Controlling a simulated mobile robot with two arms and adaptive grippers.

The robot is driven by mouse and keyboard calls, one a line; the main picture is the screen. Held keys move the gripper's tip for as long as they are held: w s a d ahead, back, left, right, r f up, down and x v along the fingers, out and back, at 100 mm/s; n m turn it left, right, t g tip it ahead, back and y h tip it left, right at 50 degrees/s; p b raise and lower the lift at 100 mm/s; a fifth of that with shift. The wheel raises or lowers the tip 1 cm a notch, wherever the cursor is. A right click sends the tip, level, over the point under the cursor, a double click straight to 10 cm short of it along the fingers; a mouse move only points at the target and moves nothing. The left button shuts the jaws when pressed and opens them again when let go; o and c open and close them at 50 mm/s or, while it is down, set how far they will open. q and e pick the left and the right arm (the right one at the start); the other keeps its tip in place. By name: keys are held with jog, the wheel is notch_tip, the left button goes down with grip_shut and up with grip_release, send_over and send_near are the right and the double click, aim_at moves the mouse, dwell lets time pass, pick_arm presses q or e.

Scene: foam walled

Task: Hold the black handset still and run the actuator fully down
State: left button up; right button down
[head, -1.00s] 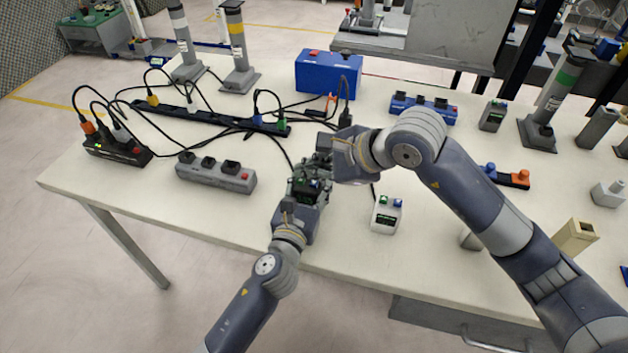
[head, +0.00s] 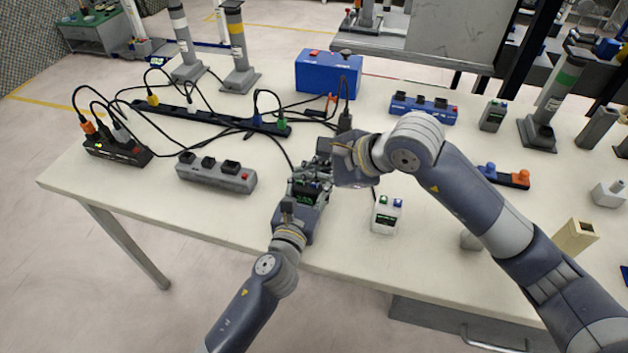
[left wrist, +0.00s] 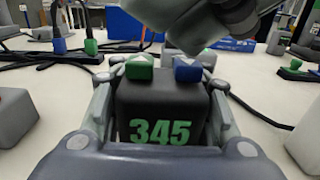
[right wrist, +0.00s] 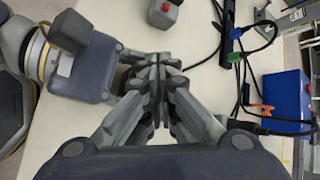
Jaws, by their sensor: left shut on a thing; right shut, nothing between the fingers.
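The black handset (left wrist: 160,105) is upright between the fingers of my left gripper (head: 310,184), which is shut on its sides, above the table. In the left wrist view it reads 345 in green and has a green up-arrow button (left wrist: 139,67) and a blue down-arrow button (left wrist: 188,68) on top. My right gripper (right wrist: 157,78) is shut and empty, close above and behind the handset's top. I cannot tell whether it touches a button. Banded column actuators stand at the back left, one yellow-banded (head: 237,45) and one white-banded (head: 182,42). Which one the handset drives is unclear.
A white two-button handset (head: 387,213) stands right of my grippers. A grey socket strip (head: 216,175) lies to the left, and a blue box (head: 328,75) stands behind. Black cables cross the table at the back left. A green-banded column (head: 556,88) stands at the far right.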

jog(key=shift+f, duration=0.55)
dwell(2.7)
jog(key=shift+r, duration=0.95)
jog(key=shift+r, duration=0.1)
notch_tip(320, 180, up, 5)
jog(key=shift+f, duration=0.1)
dwell(0.4)
dwell(0.5)
pick_arm(q)
jog(key=o, duration=1.4)
jog(key=shift+c, duration=0.2)
